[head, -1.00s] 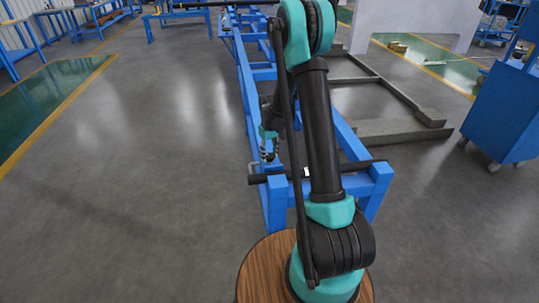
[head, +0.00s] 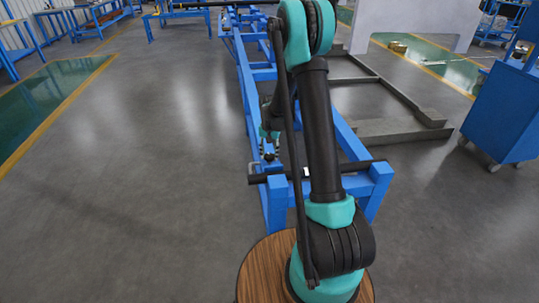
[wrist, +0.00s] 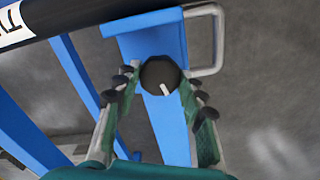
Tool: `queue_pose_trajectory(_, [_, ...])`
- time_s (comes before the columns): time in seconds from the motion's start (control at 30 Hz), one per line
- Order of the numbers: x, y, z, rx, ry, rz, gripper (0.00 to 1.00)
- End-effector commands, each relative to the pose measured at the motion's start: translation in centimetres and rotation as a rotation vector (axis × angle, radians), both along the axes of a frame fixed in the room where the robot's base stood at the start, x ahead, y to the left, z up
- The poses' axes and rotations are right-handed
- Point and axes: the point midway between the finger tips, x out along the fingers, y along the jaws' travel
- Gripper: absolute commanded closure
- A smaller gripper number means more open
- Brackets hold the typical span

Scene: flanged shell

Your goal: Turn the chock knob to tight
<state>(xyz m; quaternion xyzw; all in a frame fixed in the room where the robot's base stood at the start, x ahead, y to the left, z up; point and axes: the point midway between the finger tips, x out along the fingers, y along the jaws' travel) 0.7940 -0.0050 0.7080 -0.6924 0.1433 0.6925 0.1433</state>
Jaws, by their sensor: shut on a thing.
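The chock knob (wrist: 158,72) is a round black knob with a short white pointer mark, on a blue plate in the wrist view. The mark points down and slightly right in that picture. My gripper (wrist: 161,86) has one finger on each side of the knob and is shut on it. In the head view my gripper (head: 269,151) is small, low by the blue frame's left rail near its front end. The knob cannot be made out there. No tight or loose marking is readable around the knob.
A black bar (wrist: 100,28) with a white label crosses close to the knob. A grey metal handle loop (wrist: 219,40) stands right of it. The blue frame (head: 245,85) runs away from me. A blue cabinet (head: 503,112) stands right; the left floor is clear.

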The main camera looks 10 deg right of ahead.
Motion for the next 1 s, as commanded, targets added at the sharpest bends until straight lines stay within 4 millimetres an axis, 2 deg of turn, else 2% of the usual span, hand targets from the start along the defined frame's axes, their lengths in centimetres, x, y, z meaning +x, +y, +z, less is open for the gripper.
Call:
queue_pose_trajectory(0.3, [0.00, -0.01, 0.01, 0.000, 0.000, -0.076, 0.89])
queue_pose_trajectory(0.7, [0.00, -0.01, 0.01, 0.000, 0.000, -0.082, 0.89])
queue_pose_trajectory(0.73, [0.00, -0.01, 0.01, 0.000, 0.000, -0.082, 0.59])
queue_pose_trajectory(0.9, [0.00, -0.01, 0.01, 0.000, 0.000, -0.081, 0.39])
queue_pose_trajectory(1.0, [0.00, -0.01, 0.01, 0.000, 0.000, -0.081, 0.39])
